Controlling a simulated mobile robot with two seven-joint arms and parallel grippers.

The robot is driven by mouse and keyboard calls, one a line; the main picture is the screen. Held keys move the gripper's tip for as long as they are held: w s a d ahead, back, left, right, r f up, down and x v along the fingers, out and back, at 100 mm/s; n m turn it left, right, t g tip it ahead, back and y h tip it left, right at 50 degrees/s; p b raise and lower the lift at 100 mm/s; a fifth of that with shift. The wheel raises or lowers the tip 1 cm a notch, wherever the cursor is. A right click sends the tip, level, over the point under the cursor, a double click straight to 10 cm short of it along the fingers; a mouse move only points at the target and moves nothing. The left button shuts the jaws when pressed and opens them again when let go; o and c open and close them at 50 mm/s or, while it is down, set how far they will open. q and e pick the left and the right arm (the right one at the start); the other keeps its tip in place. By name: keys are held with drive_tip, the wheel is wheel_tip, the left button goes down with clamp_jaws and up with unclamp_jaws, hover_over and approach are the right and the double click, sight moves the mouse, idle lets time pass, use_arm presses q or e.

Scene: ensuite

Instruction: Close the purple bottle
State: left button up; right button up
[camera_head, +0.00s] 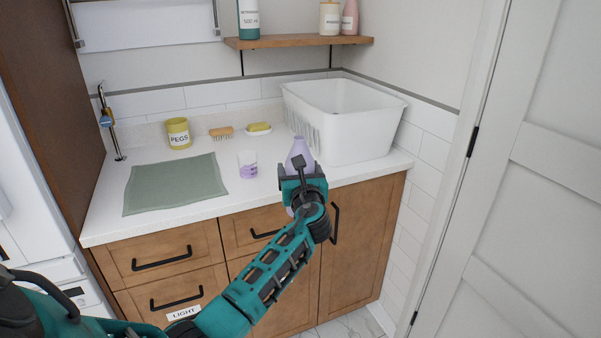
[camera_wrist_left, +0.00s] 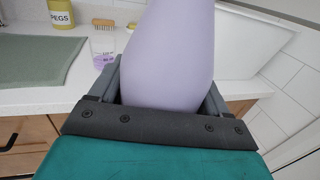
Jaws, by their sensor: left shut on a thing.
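The purple bottle (camera_head: 299,150) is pale lilac and stands up out of my left gripper (camera_head: 303,178) at the front edge of the counter. The gripper is shut on its body. In the left wrist view the bottle (camera_wrist_left: 172,50) fills the middle between the two fingers (camera_wrist_left: 170,105); its top is cut off by the frame. In the head view its lower part is mostly hidden by the gripper, and I cannot tell whether a cap is on it. A small whitish cup with a purple lower part (camera_head: 247,165) stands on the counter to the left. My right gripper is not in view.
A green mat (camera_head: 175,183) lies on the counter's left. A yellow pegs pot (camera_head: 178,134), a brush (camera_head: 221,132) and a sponge on a dish (camera_head: 259,128) stand at the back. A white basket (camera_head: 345,125) stands close behind the bottle. A shelf (camera_head: 300,41) hangs above.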

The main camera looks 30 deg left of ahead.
use_arm(q)
drive_tip(key=shift+s+d, duration=0.15)
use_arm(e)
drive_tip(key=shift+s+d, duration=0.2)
use_arm(q)
drive_tip(key=o, duration=0.7)
drive_tip(key=c, duration=1)
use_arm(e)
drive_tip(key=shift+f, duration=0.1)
